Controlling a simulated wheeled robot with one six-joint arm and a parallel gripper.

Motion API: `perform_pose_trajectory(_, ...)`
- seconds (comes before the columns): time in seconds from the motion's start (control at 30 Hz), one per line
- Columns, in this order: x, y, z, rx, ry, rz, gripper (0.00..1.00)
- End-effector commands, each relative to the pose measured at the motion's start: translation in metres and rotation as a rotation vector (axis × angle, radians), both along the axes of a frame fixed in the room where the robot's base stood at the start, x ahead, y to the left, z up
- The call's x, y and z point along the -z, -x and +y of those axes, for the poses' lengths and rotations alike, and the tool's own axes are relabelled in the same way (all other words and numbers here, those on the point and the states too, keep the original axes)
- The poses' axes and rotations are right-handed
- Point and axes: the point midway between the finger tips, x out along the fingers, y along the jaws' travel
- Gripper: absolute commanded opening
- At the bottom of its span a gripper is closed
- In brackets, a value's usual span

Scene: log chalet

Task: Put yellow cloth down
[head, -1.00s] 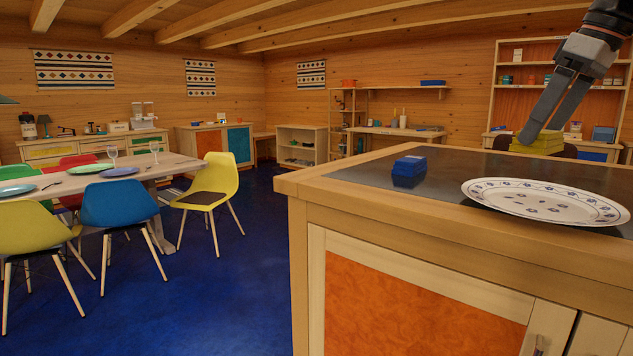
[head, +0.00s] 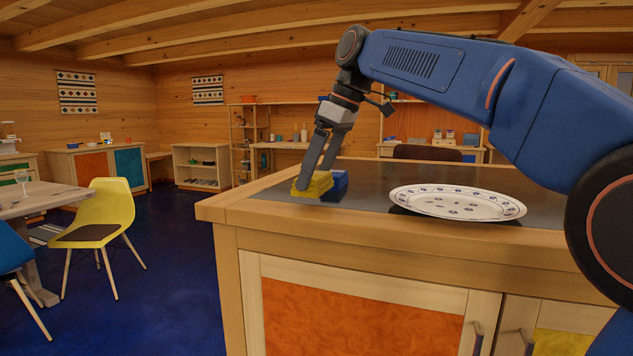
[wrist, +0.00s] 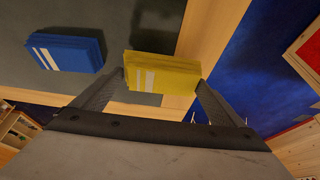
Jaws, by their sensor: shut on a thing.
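The yellow cloth (head: 312,184) is a folded block at the left end of the dark counter top (head: 372,172). It also shows in the wrist view (wrist: 162,74), with white stripes, between my two fingers. My gripper (head: 315,180) points down and is shut on the cloth. The cloth is close above the counter near its left wooden edge; I cannot tell if it touches. A folded blue cloth (head: 339,186) lies just right of it in the head view, and apart from it in the wrist view (wrist: 66,54).
A large patterned oval plate (head: 457,203) lies on the counter to the right. A yellow chair (head: 106,212) and a table (head: 28,197) stand at the left on the blue floor. The counter between the blue cloth and the plate is clear.

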Motion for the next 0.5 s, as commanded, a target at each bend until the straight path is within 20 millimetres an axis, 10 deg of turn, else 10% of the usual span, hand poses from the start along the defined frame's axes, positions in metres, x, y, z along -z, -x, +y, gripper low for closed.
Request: perform_pose_trajectory(0.5, 0.025, 0.000, 0.000, 0.000, 0.000, 0.000, 0.60)
